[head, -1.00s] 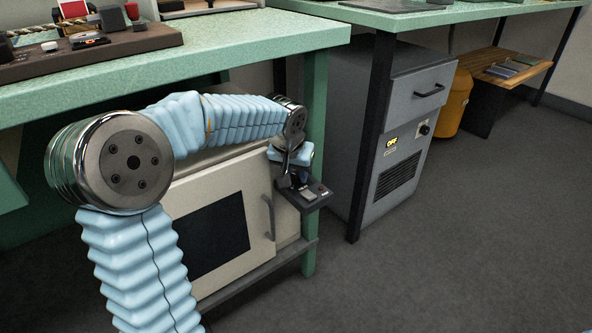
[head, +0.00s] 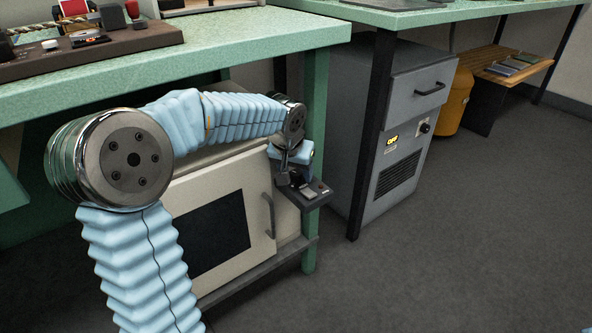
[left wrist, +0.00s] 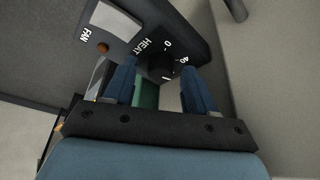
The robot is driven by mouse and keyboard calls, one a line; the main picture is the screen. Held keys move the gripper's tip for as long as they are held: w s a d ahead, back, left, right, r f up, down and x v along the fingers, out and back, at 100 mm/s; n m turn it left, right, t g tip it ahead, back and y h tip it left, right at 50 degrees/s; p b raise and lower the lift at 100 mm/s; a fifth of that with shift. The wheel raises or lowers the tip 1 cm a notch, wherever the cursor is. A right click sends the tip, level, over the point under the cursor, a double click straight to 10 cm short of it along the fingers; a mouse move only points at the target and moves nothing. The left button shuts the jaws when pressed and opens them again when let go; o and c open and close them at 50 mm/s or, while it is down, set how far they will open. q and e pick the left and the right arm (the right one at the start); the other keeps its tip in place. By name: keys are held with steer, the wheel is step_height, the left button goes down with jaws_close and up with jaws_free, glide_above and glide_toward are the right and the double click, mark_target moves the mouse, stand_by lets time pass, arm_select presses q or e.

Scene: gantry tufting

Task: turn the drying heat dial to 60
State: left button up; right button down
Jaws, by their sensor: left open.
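The heat dial (left wrist: 163,68) is a dark round knob beside the word HEAT on a dark control box, with marks 0 and 40 visible. Its pointer and the other marks are hidden or too dark to read. The control box (head: 312,192) also shows in the head view, beside the cream cabinet. My left gripper (left wrist: 160,84) is open, its two blue fingers on either side of the dial. I cannot tell whether they touch it. In the head view my left gripper (head: 296,172) is small and partly covers the box. My right gripper is not in view.
The cream cabinet (head: 256,205) with a dark window and handle stands under the green bench (head: 230,50). The box also carries a FAN label and a brown button (left wrist: 103,47). Floor at right is clear.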

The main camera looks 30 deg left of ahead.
arm_select(q)
steer(key=p+v, duration=0.2)
steer(key=v, duration=1.2)
steer(key=shift+p, duration=0.35)
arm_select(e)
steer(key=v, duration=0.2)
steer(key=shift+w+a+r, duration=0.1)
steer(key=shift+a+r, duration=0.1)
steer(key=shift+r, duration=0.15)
arm_select(q)
steer(key=shift+w, duration=0.2)
